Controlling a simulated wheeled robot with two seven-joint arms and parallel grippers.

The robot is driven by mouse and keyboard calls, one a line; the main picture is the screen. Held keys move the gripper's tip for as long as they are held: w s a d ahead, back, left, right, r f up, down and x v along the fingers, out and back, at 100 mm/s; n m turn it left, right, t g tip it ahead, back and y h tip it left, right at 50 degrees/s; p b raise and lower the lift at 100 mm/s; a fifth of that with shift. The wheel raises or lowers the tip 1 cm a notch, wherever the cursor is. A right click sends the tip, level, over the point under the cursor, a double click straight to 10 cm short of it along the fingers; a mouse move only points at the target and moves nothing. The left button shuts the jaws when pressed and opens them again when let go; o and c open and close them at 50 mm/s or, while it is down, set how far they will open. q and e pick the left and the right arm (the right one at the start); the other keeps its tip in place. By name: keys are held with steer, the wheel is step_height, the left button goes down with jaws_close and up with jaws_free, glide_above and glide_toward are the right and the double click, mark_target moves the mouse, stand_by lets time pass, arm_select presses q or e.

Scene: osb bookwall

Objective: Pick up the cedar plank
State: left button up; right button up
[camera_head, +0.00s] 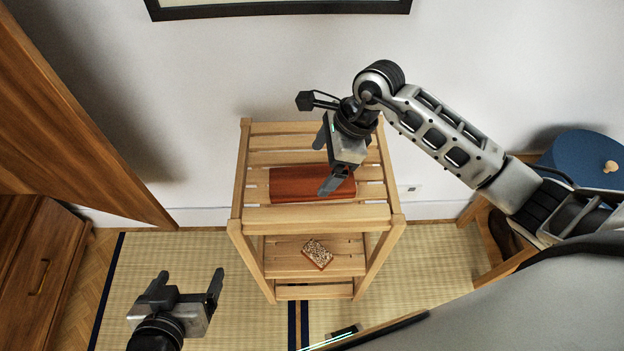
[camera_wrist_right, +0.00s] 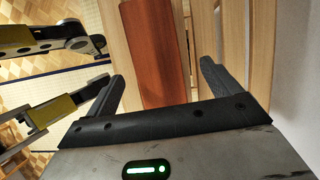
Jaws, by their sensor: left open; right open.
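The cedar plank (camera_head: 292,182) is a reddish-brown board lying flat on the slatted top of a light wooden stand (camera_head: 318,217). My right gripper (camera_head: 326,164) is open above the plank's right part and hides some of it in the head view. In the right wrist view the plank (camera_wrist_right: 158,62) runs between the two open fingers (camera_wrist_right: 163,85), with nothing held. I cannot tell the exact height of the fingers over it. My left gripper (camera_head: 188,282) is open and empty, low at the left, away from the stand.
A seeded, bread-like block (camera_head: 317,253) lies on the stand's lower shelf. A white wall (camera_head: 200,90) stands close behind. A brown cabinet (camera_head: 36,270) is at the left. A blue lidded object (camera_head: 582,160) is at the right. Tatami floor (camera_head: 150,255) lies clear left of the stand.

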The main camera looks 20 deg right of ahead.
mark_target(313, 178)
steer(key=x, duration=0.4)
steer(key=shift+s+a+f, duration=0.15)
steer(key=shift+a+f, duration=0.05)
steer(key=shift+f, duration=0.05)
steer(key=shift+c, duration=0.3)
steer(key=c, duration=1.1)
steer(key=shift+r, duration=0.1)
